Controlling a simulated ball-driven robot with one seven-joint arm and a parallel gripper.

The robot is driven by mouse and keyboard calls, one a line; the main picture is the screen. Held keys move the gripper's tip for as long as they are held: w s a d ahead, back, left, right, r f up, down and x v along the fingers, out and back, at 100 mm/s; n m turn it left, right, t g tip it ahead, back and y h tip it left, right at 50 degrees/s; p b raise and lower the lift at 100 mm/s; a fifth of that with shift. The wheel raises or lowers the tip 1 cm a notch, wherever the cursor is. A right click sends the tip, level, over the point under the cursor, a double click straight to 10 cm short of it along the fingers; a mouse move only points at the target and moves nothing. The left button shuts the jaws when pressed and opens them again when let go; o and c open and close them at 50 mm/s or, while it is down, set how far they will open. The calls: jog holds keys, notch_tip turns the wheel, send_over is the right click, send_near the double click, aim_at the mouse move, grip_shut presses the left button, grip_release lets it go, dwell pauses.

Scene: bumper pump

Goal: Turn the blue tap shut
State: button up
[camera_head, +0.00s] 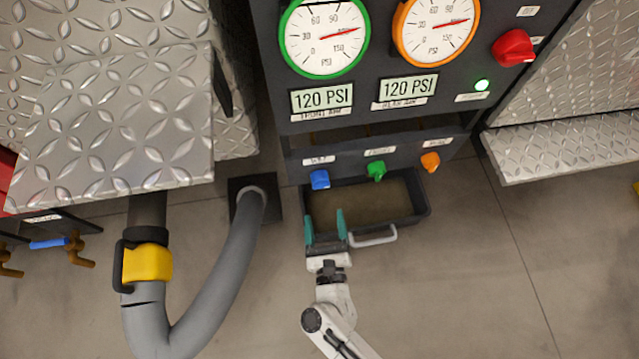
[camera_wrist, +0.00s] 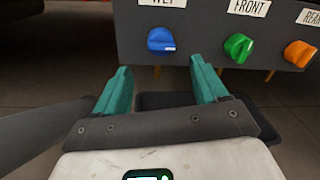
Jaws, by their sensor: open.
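The blue tap (camera_head: 320,179) sits on the lower front of the dark pump panel, under a white label, left of the green and orange taps. In the wrist view the blue tap (camera_wrist: 161,40) is ahead and above, between the lines of the two fingers. My gripper (camera_head: 325,222) has teal fingers spread apart with nothing between them. It is in front of and below the blue tap, apart from it. The fingers also show in the wrist view (camera_wrist: 160,80). Another blue-handled valve (camera_head: 48,243) is at the far left.
A green tap (camera_head: 376,170) and an orange tap (camera_head: 430,162) are to the right. A dark tray (camera_head: 418,192) with a grey handle lies below the taps. A grey hose (camera_head: 225,265) with a yellow coupling (camera_head: 147,263) is at left. The floor at right is clear.

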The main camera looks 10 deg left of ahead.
aim_at(320, 188)
jog(key=b+x, duration=0.2)
jog(key=x, duration=0.8)
jog(key=shift+a, duration=0.1)
jog(key=c, duration=1)
jog(key=shift+o, duration=0.2)
